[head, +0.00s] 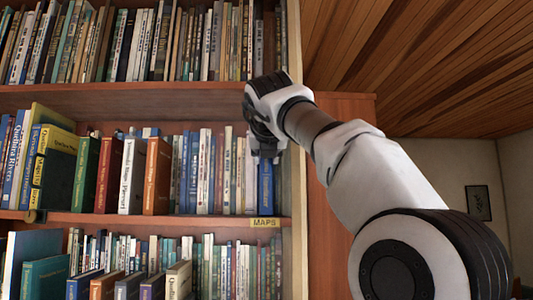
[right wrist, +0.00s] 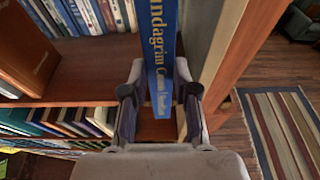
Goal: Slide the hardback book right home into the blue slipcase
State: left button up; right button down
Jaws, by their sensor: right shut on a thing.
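A blue volume with gold lettering on its spine stands upright at the right end of the middle shelf (head: 150,217); I take it for the hardback book (right wrist: 162,45). My right gripper (head: 264,157) reaches in from the right and is shut on it, with one finger on each side in the right wrist view (right wrist: 159,97). In the head view its blue lower part (head: 266,188) shows below the fingers. I cannot tell the blue slipcase apart from the book, nor how deep the book sits. My left gripper is not in view.
A wooden side panel (head: 291,190) stands close to the right of the blue volume. Pale, thin books (head: 239,180) stand close on its left. A yellow MAPS label (head: 265,223) is on the shelf edge below. A striped rug (right wrist: 285,130) lies on the floor at right.

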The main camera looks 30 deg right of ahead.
jog(key=shift+w+d, duration=0.55)
jog(key=shift+w, duration=0.3)
jog(key=c, duration=0.8)
grip_release()
jog(key=shift+s+r, duration=0.1)
jog(key=shift+s, duration=0.05)
jog(key=shift+a, duration=0.15)
jog(key=s+a+b, duration=0.1)
jog(key=s, duration=0.2)
jog(key=s+a+b, duration=0.1)
jog(key=shift+s+a+b, duration=0.15)
jog(key=shift+a+b, duration=0.15)
jog(key=shift+b, duration=0.05)
jog(key=shift+s+a+b, duration=0.2)
jog(key=shift+s+a, duration=0.15)
jog(key=shift+s, duration=0.2)
jog(key=shift+s+a+b, duration=0.2)
jog(key=shift+s+a, duration=0.1)
jog(key=shift+s, duration=0.25)
